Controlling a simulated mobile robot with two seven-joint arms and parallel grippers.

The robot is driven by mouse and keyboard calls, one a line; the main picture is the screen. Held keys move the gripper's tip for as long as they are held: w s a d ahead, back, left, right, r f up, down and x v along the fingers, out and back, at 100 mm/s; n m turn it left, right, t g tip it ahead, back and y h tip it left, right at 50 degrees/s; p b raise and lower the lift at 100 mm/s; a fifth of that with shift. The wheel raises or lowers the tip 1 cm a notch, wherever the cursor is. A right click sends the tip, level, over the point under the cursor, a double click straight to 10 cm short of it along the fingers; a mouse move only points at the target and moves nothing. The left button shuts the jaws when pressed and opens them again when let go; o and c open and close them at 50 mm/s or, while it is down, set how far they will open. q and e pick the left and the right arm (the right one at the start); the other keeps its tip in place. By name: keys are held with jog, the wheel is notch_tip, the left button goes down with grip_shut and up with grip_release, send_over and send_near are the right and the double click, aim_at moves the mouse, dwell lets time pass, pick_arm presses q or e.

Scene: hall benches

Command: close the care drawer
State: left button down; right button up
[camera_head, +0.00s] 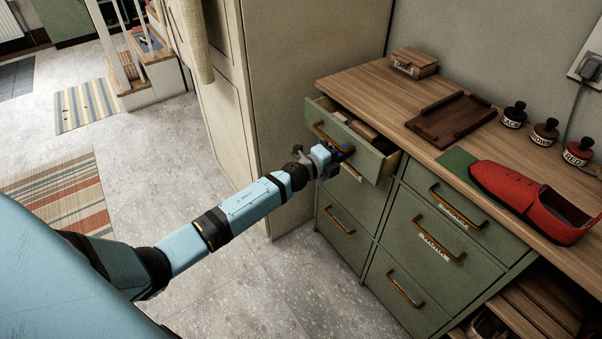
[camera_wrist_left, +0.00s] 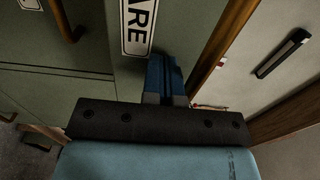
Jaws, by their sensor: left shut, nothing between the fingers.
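The care drawer (camera_head: 346,140) is the top left drawer of the green cabinet and stands pulled out. Brownish things show inside it, and it has a brass handle. Its white label, ending in "ARE" (camera_wrist_left: 140,25), shows in the left wrist view. My left gripper (camera_head: 343,153) is shut and empty at the drawer's front, below the handle. Its blue fingers (camera_wrist_left: 164,68) point at the front beside the label in the left wrist view; I cannot tell whether they touch it. My right gripper is not in view.
The wooden top (camera_head: 372,84) carries a small wooden box (camera_head: 414,63), a dark tray (camera_head: 451,118), several labelled jars (camera_head: 513,115) and a red shoe (camera_head: 520,196). The other drawers look shut. A tall cream cabinet (camera_head: 285,90) stands close on the left. The grey floor (camera_head: 240,285) is clear in front.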

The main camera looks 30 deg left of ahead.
aim_at(369, 138)
pick_arm(q)
jog(key=b+x, duration=0.1)
jog(key=x, duration=0.7)
jog(key=shift+w+f+b, duration=0.1)
jog(key=shift+b, duration=0.3)
jog(key=shift+w+r, duration=0.1)
jog(key=shift+r, duration=0.25)
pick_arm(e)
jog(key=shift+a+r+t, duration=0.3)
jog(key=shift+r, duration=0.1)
